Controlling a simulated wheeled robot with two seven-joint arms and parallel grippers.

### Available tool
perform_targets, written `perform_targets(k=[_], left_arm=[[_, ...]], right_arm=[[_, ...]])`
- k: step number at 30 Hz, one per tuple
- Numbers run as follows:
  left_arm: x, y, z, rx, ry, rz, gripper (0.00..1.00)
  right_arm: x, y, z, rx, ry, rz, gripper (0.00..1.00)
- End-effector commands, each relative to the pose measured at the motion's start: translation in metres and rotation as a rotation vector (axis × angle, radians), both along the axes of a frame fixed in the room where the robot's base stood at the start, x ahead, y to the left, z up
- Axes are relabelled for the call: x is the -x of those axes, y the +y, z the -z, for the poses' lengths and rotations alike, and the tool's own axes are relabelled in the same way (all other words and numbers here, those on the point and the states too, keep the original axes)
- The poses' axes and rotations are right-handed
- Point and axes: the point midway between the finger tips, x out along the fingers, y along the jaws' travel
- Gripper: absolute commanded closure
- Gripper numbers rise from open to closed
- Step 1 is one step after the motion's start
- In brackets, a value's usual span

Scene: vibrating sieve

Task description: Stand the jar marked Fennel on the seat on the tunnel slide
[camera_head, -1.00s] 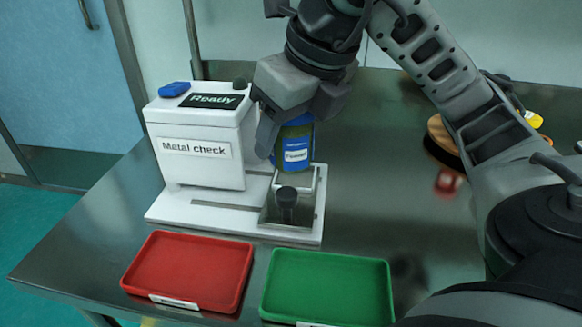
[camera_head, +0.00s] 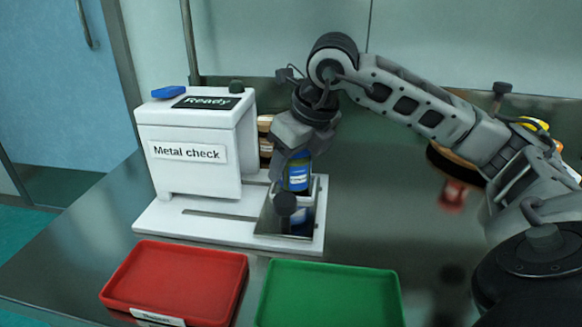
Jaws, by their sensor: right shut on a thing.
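The label is too small to read for sure. My left gripper is not in view.
The white metal check machine (camera_head: 190,180), its screen reading Ready, stands just left of the gripper. Another jar (camera_head: 265,140) shows behind it. A red tray (camera_head: 175,283) and a green tray (camera_head: 330,296) lie in front. A round wooden stand (camera_head: 455,160) is at the right.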

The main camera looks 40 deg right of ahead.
Motion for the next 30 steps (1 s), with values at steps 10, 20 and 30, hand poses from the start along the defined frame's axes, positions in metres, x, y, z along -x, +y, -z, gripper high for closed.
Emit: perform_targets(k=[10, 20, 30], left_arm=[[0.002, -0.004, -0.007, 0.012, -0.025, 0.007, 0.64], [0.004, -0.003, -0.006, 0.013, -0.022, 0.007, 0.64], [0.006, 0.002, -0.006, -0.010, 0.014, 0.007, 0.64]], right_arm=[[0.000, 0.000, 0.005, 0.000, -0.003, 0.000, 0.71], [0.000, 0.000, 0.005, 0.000, -0.002, 0.000, 0.25], [0.011, -0.001, -0.029, 0.002, -0.007, 0.000, 0.25]])
